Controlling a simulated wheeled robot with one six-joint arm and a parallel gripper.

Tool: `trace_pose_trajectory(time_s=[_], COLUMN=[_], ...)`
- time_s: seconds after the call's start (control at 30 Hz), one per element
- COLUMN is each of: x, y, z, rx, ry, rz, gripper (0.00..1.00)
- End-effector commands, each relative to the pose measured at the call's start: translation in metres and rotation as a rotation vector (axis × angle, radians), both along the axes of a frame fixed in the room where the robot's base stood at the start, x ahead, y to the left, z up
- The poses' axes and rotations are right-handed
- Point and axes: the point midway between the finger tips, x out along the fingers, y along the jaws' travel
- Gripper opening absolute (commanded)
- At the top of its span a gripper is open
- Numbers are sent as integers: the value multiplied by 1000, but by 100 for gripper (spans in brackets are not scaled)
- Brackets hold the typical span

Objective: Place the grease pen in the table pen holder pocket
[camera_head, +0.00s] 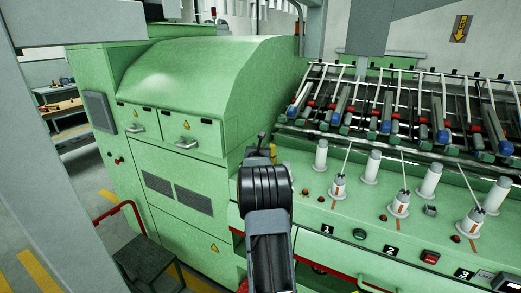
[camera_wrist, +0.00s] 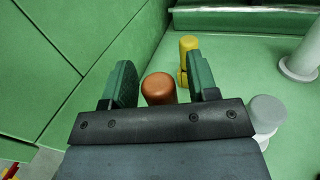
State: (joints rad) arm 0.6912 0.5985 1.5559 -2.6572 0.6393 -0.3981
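My gripper (camera_wrist: 161,75) is open, with its two green-padded fingers apart. An orange-brown round-topped cylinder (camera_wrist: 158,89) shows between the fingers, close to both pads; I cannot tell whether it touches them. A yellow upright cylinder (camera_wrist: 187,55) stands just beyond, near the right finger; a yellow piece also shows beside my gripper in the head view (camera_head: 273,152). I cannot tell for sure which of these is the grease pen. No pen holder pocket can be made out clearly. In the head view my gripper (camera_head: 261,141) is at the left end of the green machine's panel, mostly hidden by my wrist.
White spools (camera_head: 321,155) and yarn cones (camera_head: 338,187) stand along the green panel to the right. A grey-topped cylinder (camera_wrist: 267,113) and a white post (camera_wrist: 302,58) are right of my gripper. A green machine wall rises on the left.

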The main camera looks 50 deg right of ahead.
Motion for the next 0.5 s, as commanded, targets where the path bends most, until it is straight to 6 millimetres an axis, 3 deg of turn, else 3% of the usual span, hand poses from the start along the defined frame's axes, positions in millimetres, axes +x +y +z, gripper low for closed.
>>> trace_pose_trajectory(time_s=[0.3, 0.5], x=[0, -17], y=[0, 27], z=[5, 0], rx=[0, -2], ry=[0, -1], rz=[0, 2], gripper=[53, 53])
